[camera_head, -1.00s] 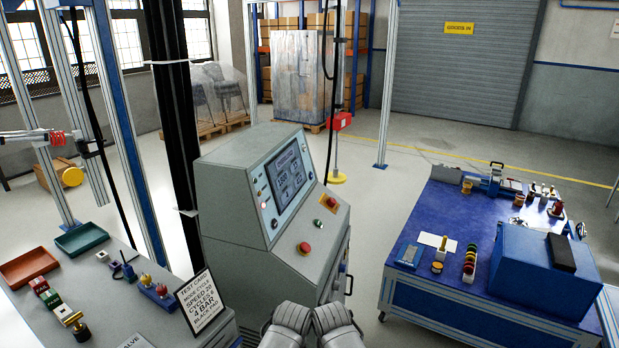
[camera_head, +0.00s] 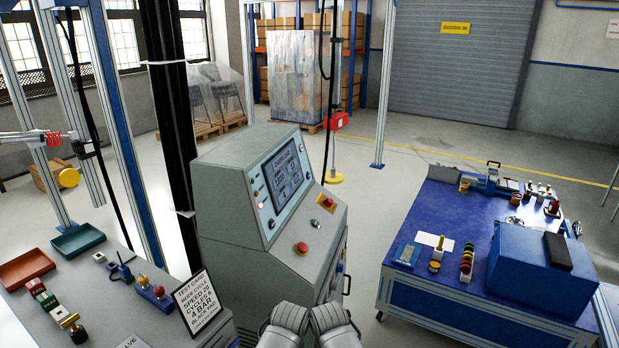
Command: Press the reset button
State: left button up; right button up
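A grey control console (camera_head: 225,225) stands in the centre, with a lit screen (camera_head: 286,176) on its sloped face. Small buttons and lamps (camera_head: 257,194) run down the panel left of the screen, and one of them glows red (camera_head: 261,206). A red mushroom button (camera_head: 302,248) sits on the lower ledge, and a red button on a yellow plate (camera_head: 326,203) is further right. I cannot read which one is marked reset. Two grey parts of my arms show at the bottom centre, in front of the console. My gripper fingers are not visible.
A left bench holds a test card (camera_head: 198,303), a green tray (camera_head: 78,240), an orange tray (camera_head: 26,268) and small coloured parts. A blue-topped bench (camera_head: 400,225) with a blue box (camera_head: 540,270) stands at right. Open floor lies between console and right bench.

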pick_arm(q)
grip_shut()
dwell(0.9)
